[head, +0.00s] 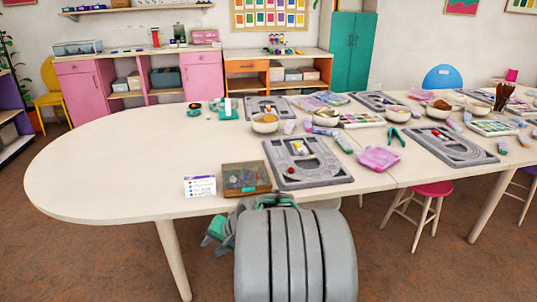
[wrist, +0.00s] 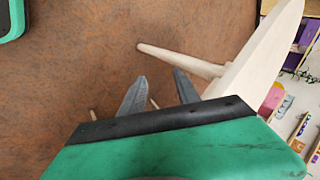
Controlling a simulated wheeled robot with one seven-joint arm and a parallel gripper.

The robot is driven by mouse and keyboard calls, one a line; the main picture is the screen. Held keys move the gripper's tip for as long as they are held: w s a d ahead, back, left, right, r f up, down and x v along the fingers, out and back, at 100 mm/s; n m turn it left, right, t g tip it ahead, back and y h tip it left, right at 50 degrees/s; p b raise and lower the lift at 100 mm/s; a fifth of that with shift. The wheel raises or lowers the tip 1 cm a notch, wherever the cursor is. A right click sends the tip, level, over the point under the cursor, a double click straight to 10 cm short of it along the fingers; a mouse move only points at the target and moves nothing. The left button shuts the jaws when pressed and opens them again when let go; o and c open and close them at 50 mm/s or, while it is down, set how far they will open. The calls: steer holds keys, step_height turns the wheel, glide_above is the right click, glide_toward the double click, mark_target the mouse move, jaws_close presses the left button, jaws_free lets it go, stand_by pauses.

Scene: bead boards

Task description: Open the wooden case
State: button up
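The wooden case (head: 262,189) is a small brown box near the table's front edge in the head view. Its top looks see-through or glassy, with small coloured bits showing. I cannot tell how its lid sits. My gripper (wrist: 157,88) points at the floor in the wrist view, its two grey fingers apart and nothing between them. In the head view my arm is in front of the table edge, below the case, and hides the fingers. The case is not clearly visible in the wrist view.
A white card (head: 200,186) with coloured dots stands just left of the case. A grey bead board (head: 325,180) lies close to its right. The white table (head: 100,180) is bare at its left end. A table leg (wrist: 180,60) shows in the wrist view.

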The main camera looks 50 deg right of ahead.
steer(key=d+r+m+t+p, duration=0.2)
steer(key=d+r+m+p, duration=0.2)
steer(key=d+r, duration=0.35)
steer(key=m+t+h+p, duration=0.3)
steer(key=m+p, duration=0.1)
steer(key=m, duration=0.2)
glide_toward(251, 190)
steer(key=b+x, duration=0.1)
steer(key=x, duration=0.7)
steer(key=shift+d, duration=0.1)
jaws_close()
steer(key=shift+f, duration=0.1)
